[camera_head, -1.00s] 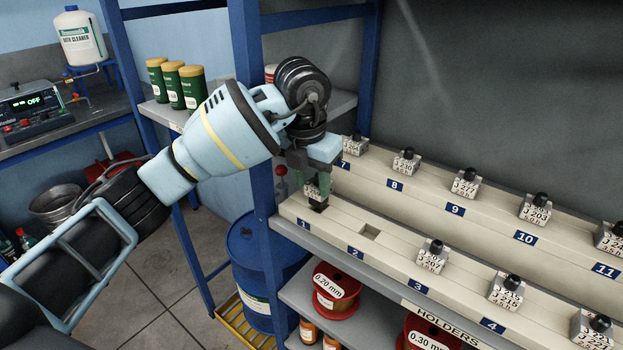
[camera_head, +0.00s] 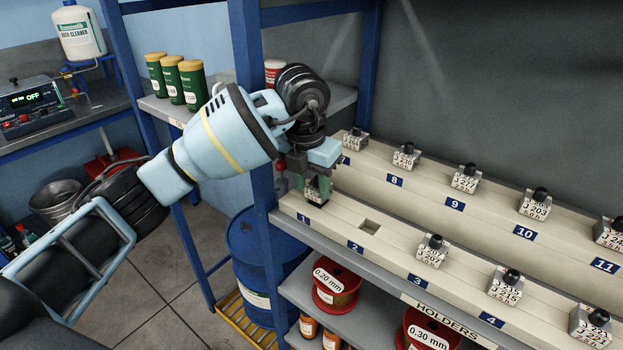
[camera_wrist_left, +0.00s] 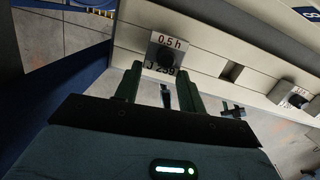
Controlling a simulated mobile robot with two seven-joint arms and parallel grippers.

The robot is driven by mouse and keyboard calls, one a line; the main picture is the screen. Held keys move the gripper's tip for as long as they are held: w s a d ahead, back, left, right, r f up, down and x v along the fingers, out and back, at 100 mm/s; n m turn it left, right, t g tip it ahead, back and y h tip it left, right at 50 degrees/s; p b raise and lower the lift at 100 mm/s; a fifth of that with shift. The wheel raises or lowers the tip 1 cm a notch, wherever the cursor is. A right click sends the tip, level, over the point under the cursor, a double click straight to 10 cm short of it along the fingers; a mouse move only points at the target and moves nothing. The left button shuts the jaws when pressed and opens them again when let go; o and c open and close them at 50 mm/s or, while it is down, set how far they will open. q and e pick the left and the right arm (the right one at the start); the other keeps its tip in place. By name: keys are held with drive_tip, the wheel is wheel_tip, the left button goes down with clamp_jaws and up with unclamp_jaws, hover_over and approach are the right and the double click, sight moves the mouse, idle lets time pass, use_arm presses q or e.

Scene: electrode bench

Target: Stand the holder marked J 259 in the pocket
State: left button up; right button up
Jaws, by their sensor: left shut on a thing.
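The holder marked J 259 (camera_wrist_left: 170,42) is a small pale block with a black knob; "0.5 h" and "J 259" are legible in the wrist view. My left gripper (camera_head: 316,190) is shut on it, its green fingers either side. In the head view the holder (camera_head: 313,196) is at rail position 1, mostly hidden by the fingers. The pocket at position 1 is covered; I cannot tell how deep the holder sits. The pocket at position 2 (camera_head: 370,227) is empty, also in the wrist view (camera_wrist_left: 232,72). My right gripper is not in view.
Holders stand at position 3 (camera_head: 432,252), position 4 (camera_head: 506,287) and along the back row (camera_head: 466,178). A blue upright post (camera_head: 252,110) stands close to the left of my gripper. Wire spools (camera_head: 335,287) sit on the shelf below.

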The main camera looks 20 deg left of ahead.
use_arm(q)
drive_tip(key=shift+f, duration=0.6)
drive_tip(key=o, duration=1.4)
wheel_tip(320, 180, up, 8)
drive_tip(key=s, duration=0.1)
drive_tip(key=shift+a+f, duration=0.15)
